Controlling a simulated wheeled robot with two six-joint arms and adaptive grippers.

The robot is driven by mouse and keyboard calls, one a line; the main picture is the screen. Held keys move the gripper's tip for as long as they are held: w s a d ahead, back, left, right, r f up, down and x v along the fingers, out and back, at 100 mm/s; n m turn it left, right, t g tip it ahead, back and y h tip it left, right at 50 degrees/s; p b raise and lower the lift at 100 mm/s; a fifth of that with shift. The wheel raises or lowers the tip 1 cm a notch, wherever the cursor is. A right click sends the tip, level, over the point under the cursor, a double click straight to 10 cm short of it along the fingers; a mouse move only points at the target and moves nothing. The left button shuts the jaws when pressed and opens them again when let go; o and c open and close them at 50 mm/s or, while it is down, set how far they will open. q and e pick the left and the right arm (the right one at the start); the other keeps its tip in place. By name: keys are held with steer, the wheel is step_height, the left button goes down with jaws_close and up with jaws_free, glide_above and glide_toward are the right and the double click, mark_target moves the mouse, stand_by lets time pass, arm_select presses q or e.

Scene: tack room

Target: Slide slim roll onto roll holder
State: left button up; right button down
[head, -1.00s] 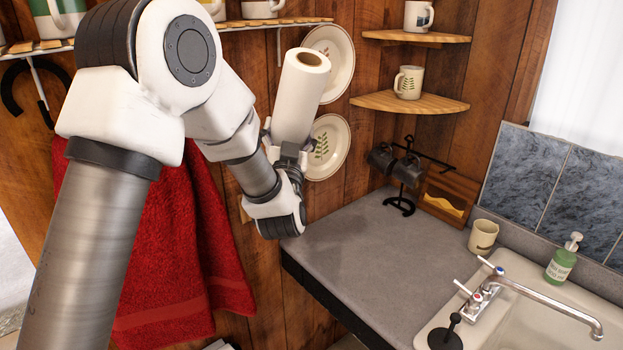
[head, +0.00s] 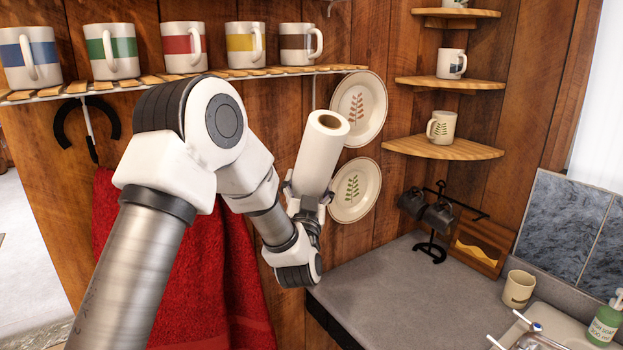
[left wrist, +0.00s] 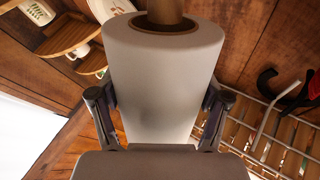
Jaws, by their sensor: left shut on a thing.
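A slim white roll (head: 318,160) with a brown core stands tilted in front of the wooden wall, its open upper end facing the head camera. My left gripper (head: 307,197) is shut on its lower part. In the left wrist view the roll (left wrist: 165,85) fills the middle, between the two fingers of my left gripper (left wrist: 158,105). A brown cylindrical shape (left wrist: 165,8) shows at the roll's hole there; I cannot tell if it is the core or a separate peg. I cannot make out the roll holder for sure. My right gripper is not in view.
Two plates (head: 358,108) hang on the wall just behind the roll. A slatted shelf (head: 180,86) with several mugs runs above my arm, and a red towel (head: 240,270) hangs below. Corner shelves (head: 440,147) stand right. The grey counter (head: 400,290) has clear room.

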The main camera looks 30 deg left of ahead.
arm_select(q)
steer(key=a+f+b, duration=0.1)
steer(key=f+b, duration=0.1)
steer(key=f, duration=0.1)
steer(key=w+a+f+b, duration=0.1)
steer(key=a+f+b, duration=0.1)
steer(key=f+b, duration=0.1)
steer(key=a+f+b, duration=0.1)
steer(key=f+b, duration=0.2)
steer(key=f, duration=0.1)
steer(key=shift+w+a+f, duration=0.2)
steer(key=shift+w+f, duration=0.1)
steer(key=shift+w, duration=0.1)
steer(key=shift+w+a+f+b, duration=0.2)
steer(key=shift+a+f+b, duration=0.2)
steer(key=shift+f+b, duration=0.3)
steer(key=shift+w+a+f+b, duration=0.15)
steer(key=shift+a+f+b, duration=0.3)
steer(key=shift+f, duration=0.45)
steer(key=o, duration=1.2)
steer(key=shift+d, duration=0.1)
steer(key=shift+s, duration=0.15)
steer(key=v, duration=1.1)
steer(key=shift+s+d+f, duration=0.15)
steer(key=shift+s+f, duration=0.1)
steer(key=shift+s, duration=0.05)
